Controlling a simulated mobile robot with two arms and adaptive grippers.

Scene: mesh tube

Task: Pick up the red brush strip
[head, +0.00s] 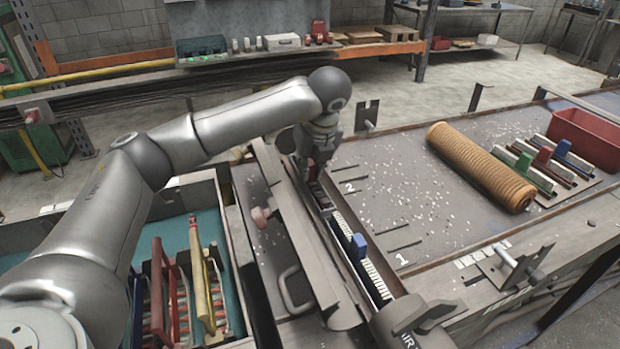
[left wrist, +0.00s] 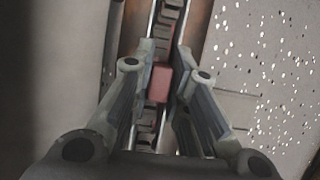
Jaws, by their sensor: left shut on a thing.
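My left gripper (head: 318,150) points down over the far end of a long narrow channel. In the left wrist view its fingers (left wrist: 159,85) are shut on a red block (left wrist: 159,82), the grip of the red brush strip. The strip runs along the channel, between metal rails, and I cannot tell whether it is lifted. In the head view the gripper mostly hides it. A blue-gripped strip (head: 358,245) with pale bristles sits nearer in the same channel. My right gripper is not in view.
A ribbed orange-brown tube (head: 480,166) lies on the table to the right. Beyond it are a rack of brush strips with coloured grips (head: 543,157) and a red bin (head: 590,138). A teal-lined tray (head: 218,240) stands at left. White specks litter the grey tabletop (head: 410,200).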

